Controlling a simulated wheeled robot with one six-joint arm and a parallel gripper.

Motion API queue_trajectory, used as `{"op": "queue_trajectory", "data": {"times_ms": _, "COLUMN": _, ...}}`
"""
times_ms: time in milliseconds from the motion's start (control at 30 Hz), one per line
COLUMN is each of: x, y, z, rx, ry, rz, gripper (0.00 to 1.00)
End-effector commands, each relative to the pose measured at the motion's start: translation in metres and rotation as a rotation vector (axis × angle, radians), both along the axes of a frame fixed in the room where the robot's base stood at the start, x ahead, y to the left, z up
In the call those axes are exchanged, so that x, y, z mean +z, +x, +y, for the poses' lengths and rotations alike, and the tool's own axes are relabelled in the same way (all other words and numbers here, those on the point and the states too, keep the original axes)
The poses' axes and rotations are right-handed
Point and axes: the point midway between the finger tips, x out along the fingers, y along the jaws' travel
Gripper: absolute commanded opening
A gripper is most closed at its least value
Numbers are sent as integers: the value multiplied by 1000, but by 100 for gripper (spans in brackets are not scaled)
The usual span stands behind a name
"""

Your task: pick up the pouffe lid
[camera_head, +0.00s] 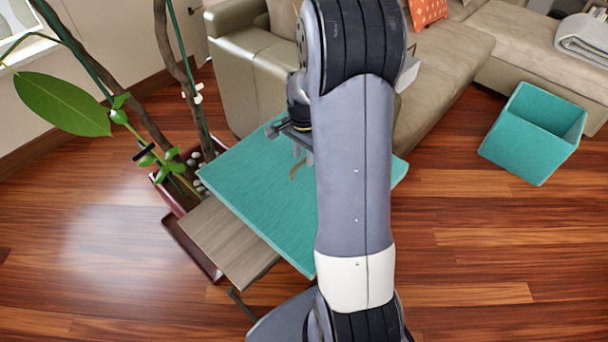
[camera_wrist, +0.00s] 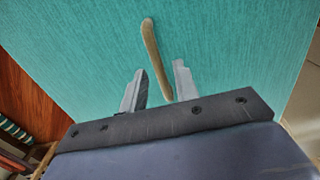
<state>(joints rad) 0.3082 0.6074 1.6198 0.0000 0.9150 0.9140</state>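The pouffe lid (camera_head: 250,185) is a flat teal square. It lies over a small wood-topped table and sticks out past it. My arm hides part of its right side in the head view. The lid fills most of the wrist view (camera_wrist: 85,50). A narrow tan handle (camera_wrist: 151,45) is on its top, and a bit of it shows in the head view (camera_head: 295,171). My gripper (camera_wrist: 159,68) is open, its two fingers on either side of the lower end of the handle. I cannot tell whether the fingers touch the lid.
The open teal pouffe box (camera_head: 535,130) stands on the floor at the right. A beige sofa (camera_head: 450,50) is behind the lid. A potted plant (camera_head: 190,180) is close on the left. The wooden table top (camera_head: 215,240) shows beside the lid. The floor at the right front is clear.

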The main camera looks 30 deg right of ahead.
Motion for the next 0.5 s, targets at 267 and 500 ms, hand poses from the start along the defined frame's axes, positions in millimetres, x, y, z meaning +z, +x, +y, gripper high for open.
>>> {"op": "queue_trajectory", "data": {"times_ms": 267, "x": -29, "y": 0, "z": 1, "rx": 0, "ry": 0, "rz": 0, "gripper": 29}}
{"op": "queue_trajectory", "data": {"times_ms": 500, "x": -28, "y": 0, "z": 1, "rx": 0, "ry": -1, "rz": -1, "gripper": 26}}
